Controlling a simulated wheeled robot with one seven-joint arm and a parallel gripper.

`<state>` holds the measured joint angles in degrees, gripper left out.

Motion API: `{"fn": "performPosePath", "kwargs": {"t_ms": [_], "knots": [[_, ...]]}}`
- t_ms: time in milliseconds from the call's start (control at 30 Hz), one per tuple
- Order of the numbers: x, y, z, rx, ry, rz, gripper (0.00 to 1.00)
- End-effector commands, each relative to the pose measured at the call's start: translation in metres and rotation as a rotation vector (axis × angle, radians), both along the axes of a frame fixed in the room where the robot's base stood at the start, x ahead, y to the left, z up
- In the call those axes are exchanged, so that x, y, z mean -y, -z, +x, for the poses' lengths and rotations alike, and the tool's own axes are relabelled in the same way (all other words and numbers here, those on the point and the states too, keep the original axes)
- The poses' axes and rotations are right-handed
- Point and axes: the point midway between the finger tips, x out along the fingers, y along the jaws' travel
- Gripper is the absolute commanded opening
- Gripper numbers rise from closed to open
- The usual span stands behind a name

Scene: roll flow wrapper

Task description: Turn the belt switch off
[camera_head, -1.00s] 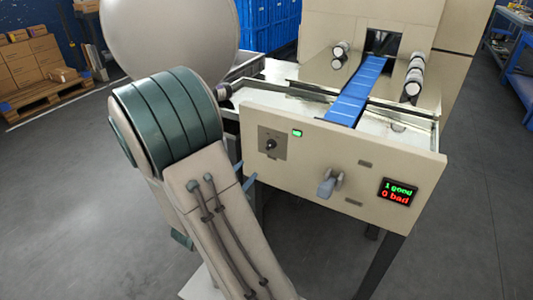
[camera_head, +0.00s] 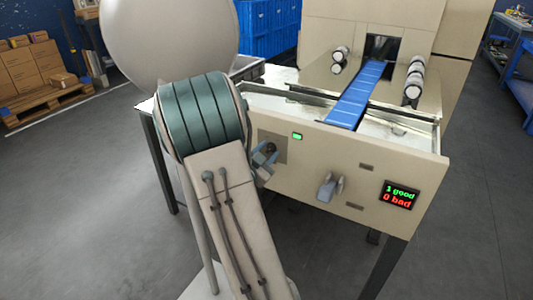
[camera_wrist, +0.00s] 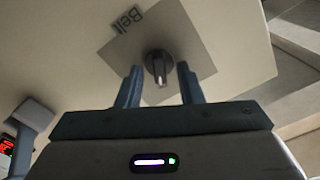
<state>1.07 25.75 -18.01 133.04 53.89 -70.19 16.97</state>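The belt switch (camera_wrist: 157,66) is a dark round knob with a pale pointer mark, on a grey square plate (camera_wrist: 192,45) labelled "Belt" in the wrist view. My gripper (camera_wrist: 158,70) is open, with one blue-grey finger on each side of the knob's lower part. I cannot tell whether either finger touches it; a gap shows on both sides. In the head view the plate (camera_head: 280,150) is on the left of the machine's front panel, and my gripper (camera_head: 265,160) is in front of it, partly behind my arm. The knob is largely hidden there.
A small lit green indicator (camera_head: 297,136) is right of the plate. A grey lever-like handle (camera_head: 327,188) sticks out lower right. A display (camera_head: 400,195) reads "1 good, 0 bad". The blue belt (camera_head: 352,100) runs above the panel.

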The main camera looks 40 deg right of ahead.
Motion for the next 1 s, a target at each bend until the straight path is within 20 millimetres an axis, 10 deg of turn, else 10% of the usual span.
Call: {"fn": "performPosePath", "kwargs": {"t_ms": [67, 200, 1000], "knots": [[-0.0001, 0.0, -0.0001, 0.0, 0.0, 0.0, 0.34], [-0.0002, 0.0, -0.0002, 0.0, 0.0, 0.0, 0.0], [-0.0014, -0.0034, 0.001, -0.305, 0.0, -0.126, 0.0]]}}
